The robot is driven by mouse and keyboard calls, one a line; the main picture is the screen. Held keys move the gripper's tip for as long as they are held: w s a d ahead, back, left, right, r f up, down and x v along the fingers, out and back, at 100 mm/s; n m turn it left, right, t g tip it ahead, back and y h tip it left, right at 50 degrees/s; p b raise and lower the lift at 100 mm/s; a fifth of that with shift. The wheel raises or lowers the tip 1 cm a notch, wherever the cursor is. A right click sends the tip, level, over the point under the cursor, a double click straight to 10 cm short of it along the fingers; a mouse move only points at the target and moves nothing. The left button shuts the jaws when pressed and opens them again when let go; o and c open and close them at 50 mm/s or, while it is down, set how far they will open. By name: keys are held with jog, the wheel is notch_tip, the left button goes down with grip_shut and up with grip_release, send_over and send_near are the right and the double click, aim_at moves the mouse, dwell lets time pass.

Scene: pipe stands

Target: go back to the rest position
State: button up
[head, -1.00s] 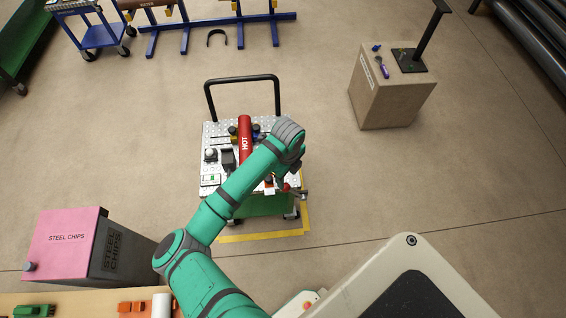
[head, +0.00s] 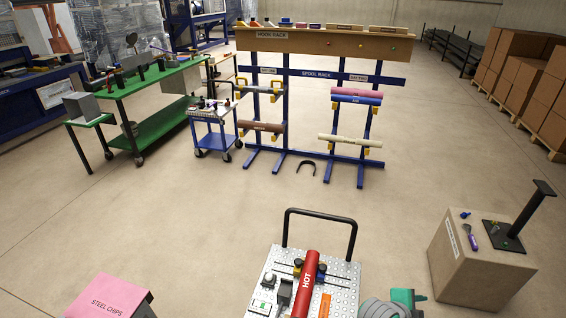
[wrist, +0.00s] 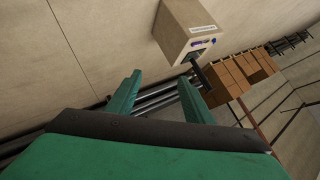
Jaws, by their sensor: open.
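My gripper shows in the wrist view (wrist: 158,98); its two green fingers stand apart with nothing between them. Beyond the fingers are floor and a cardboard box. In the head view only a grey and green piece of my arm shows at the bottom edge, right of the cart, and the fingers are out of sight there. The red pipe marked HOT (head: 308,282) lies on the perforated top of the cart (head: 343,290), clear of my gripper.
A blue spool rack (head: 300,73) with pipes stands at the back. A cardboard box (head: 465,275) with a black stand is at right; it also shows in the wrist view (wrist: 176,30). A pink STEEL CHIPS bin (head: 105,298) is at lower left.

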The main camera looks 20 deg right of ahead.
notch_tip(320, 180, up, 5)
jog(key=w+a+n+t+h, duration=0.3)
jog(key=n+t, duration=0.2)
jog(key=n, duration=0.4)
jog(key=s+a+f+n+t+y, duration=0.1)
jog(key=a+f+n+t+y, duration=0.15)
jog(key=a+n, duration=0.4)
jog(key=a+f+n+t+y, duration=0.2)
jog(key=a+n+t+y, duration=0.15)
jog(key=a, duration=0.55)
jog(key=s+a+f+n+t+y, duration=0.1)
jog(key=s+a+n+y, duration=0.2)
jog(key=a, duration=0.5)
jog(key=s+a+f+n+t+y, duration=0.1)
jog(key=s+a+f+n+y, duration=0.1)
jog(key=s+a, duration=0.55)
jog(key=s+a+r+y, duration=0.1)
jog(key=s+a+r, duration=0.1)
jog(key=s+a, duration=0.2)
jog(key=s+a+r+n+t+y, duration=0.1)
jog(key=s+a+r, duration=0.2)
jog(key=a, duration=0.7)
jog(key=shift+s+a+r, duration=0.2)
jog(key=shift+s+a, duration=0.2)
jog(key=shift+s, duration=0.5)
jog(key=shift+c, duration=0.6)
